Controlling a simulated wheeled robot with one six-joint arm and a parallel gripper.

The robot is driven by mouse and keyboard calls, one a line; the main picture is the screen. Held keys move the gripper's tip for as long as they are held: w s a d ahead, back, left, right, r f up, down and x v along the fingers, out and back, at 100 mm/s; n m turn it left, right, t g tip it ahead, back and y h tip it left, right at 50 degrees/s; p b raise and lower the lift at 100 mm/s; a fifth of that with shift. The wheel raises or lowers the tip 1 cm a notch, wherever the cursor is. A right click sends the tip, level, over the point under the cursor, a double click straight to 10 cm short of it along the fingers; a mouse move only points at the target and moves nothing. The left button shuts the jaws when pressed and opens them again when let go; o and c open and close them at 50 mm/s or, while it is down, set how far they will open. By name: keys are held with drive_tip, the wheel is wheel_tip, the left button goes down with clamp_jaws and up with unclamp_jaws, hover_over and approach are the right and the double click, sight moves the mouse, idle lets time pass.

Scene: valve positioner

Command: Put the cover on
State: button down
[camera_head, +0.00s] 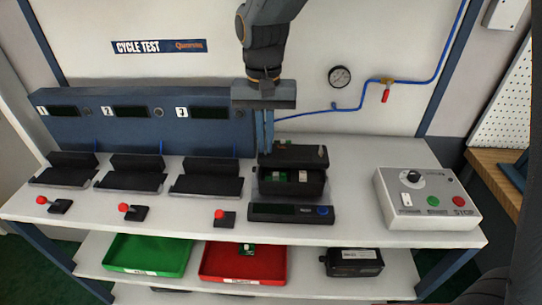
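An open black valve positioner housing (290,184) stands on the bench right of centre, with green and white parts visible inside. A black slab-like piece (302,155), which looks like the cover, is just behind and above the housing's rear edge. I cannot tell whether it rests there or is held. My gripper (264,150) points straight down at the left end of this piece. Its two blue-grey fingers are close together, and their tips are partly lost against the dark parts. Whether they grip anything is unclear.
A black device with a blue button (289,213) lies in front of the housing. Three black stands (206,184) with red-knobbed levers (221,216) are left. A grey control box (425,200) is right. Below are a green tray (148,271), a red tray (222,262) and a black box (353,262).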

sight(327, 162)
drive_tip(key=shift+f+p, duration=0.45)
drive_tip(key=shift+f, duration=1.9)
drive_tip(key=shift+f, duration=0.1)
drive_tip(key=c, duration=2)
unclamp_jaws()
wheel_tip(327, 162, up, 12)
drive_tip(key=shift+r+b, duration=0.1)
drive_tip(key=shift+b, duration=1.15)
drive_tip(key=s+d+f, duration=0.1)
drive_tip(key=d+f, duration=0.2)
drive_tip(key=d, duration=0.2)
drive_tip(key=s+d+f, duration=0.1)
drive_tip(key=d+f, duration=0.1)
drive_tip(key=d, duration=0.2)
drive_tip(key=s+d+f, duration=0.1)
drive_tip(key=d+f, duration=0.2)
drive_tip(key=d, duration=0.2)
drive_tip(key=shift+d+f, duration=0.3)
drive_tip(key=shift+f, duration=0.05)
drive_tip(key=shift+t, duration=0.5)
drive_tip(key=s+d+f, duration=0.2)
drive_tip(key=d, duration=0.1)
drive_tip(key=s+d+f, duration=0.2)
drive_tip(key=d, duration=0.1)
drive_tip(key=s+d+f, duration=0.2)
drive_tip(key=s+d, duration=0.1)
drive_tip(key=shift+d, duration=0.15)
